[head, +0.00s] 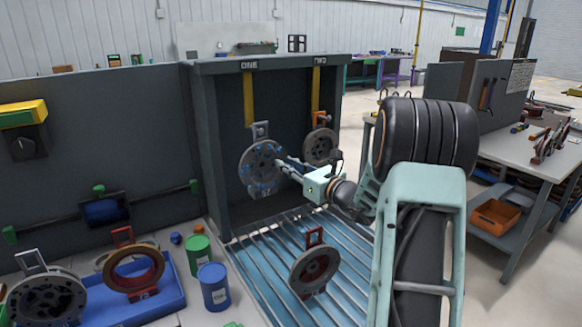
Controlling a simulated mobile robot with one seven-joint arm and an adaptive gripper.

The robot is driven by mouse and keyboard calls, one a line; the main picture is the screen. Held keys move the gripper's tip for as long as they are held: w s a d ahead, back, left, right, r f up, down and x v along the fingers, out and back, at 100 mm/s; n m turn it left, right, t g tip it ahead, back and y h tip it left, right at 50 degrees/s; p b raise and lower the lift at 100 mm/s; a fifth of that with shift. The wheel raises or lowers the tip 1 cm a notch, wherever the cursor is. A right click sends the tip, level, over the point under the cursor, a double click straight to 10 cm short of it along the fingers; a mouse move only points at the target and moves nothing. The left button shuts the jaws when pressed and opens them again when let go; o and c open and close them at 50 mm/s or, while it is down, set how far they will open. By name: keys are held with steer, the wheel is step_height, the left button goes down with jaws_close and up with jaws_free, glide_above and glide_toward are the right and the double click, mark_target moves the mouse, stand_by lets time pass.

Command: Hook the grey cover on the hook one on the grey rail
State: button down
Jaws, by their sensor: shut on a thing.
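The grey cover (258,163) is a round plate with blue spots and a square loop on top. It is upright below the sign ONE. Hook one (248,98) is a yellow strip hanging from the grey rail (283,63). The loop is close to the strip's lower end, slightly right of it; I cannot tell if they touch or engage. My gripper (282,164) reaches in from the right and is shut on the cover's right side; its fingertips are small and partly hidden.
Hook two (316,90), also yellow, carries a brown-grey cover (319,146) close to the right. A dark red-grey cover (314,268) is on the slatted blue bed below. Green (198,254) and blue (214,287) cans and a blue tray (172,292) stand left.

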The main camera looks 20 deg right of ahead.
steer(key=shift+p+x, duration=0.3)
steer(key=shift+x, duration=1.3)
steer(key=shift+w+f+b, duration=0.65)
steer(key=shift+w+b, duration=0.1)
steer(key=shift+b, duration=0.15)
steer(key=c, duration=1.8)
jaws_free()
steer(key=shift+o, duration=0.3)
steer(key=shift+s+d+f, duration=0.1)
